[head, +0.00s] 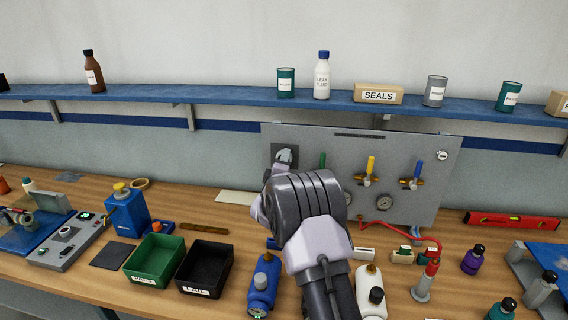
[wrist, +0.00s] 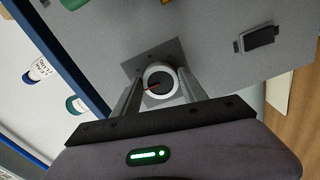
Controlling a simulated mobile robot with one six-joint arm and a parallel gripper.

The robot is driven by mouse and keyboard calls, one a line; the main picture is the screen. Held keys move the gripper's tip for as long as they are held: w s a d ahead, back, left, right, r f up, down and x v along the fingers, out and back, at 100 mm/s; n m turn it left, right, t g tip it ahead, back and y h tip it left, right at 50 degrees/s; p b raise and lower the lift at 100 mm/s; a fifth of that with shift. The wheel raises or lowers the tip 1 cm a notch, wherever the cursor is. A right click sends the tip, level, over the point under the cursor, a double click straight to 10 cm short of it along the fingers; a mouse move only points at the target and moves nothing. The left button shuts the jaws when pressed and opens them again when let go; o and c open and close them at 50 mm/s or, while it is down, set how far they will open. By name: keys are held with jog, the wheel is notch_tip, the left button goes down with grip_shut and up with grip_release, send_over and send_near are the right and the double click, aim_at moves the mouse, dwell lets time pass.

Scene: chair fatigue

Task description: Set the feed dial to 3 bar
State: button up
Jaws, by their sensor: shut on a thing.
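The feed dial (wrist: 160,83) shows in the wrist view as a round knob with a pale rim, a dark face and a red pointer, on a grey square plate. My gripper (wrist: 160,90) has one finger on each side of the knob and is shut on it. The pointer points toward the left of the wrist picture; I cannot read any scale marks. In the head view my wrist and arm cover most of the gripper, at the left part of the upright grey panel (head: 400,150). The dial's face cannot be made out there.
Yellow-handled (head: 371,165) and blue-handled (head: 416,170) valves, with gauges below, stand out from the panel right of my arm. A blue shelf (head: 230,97) with bottles and cans runs above. A green bin (head: 140,280), a black bin and bottles crowd the bench.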

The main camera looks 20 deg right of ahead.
jog(key=o, duration=1.4)
jog(key=v, duration=1.7)
jog(key=shift+s+a, duration=0.15)
jog(key=shift+s, duration=0.05)
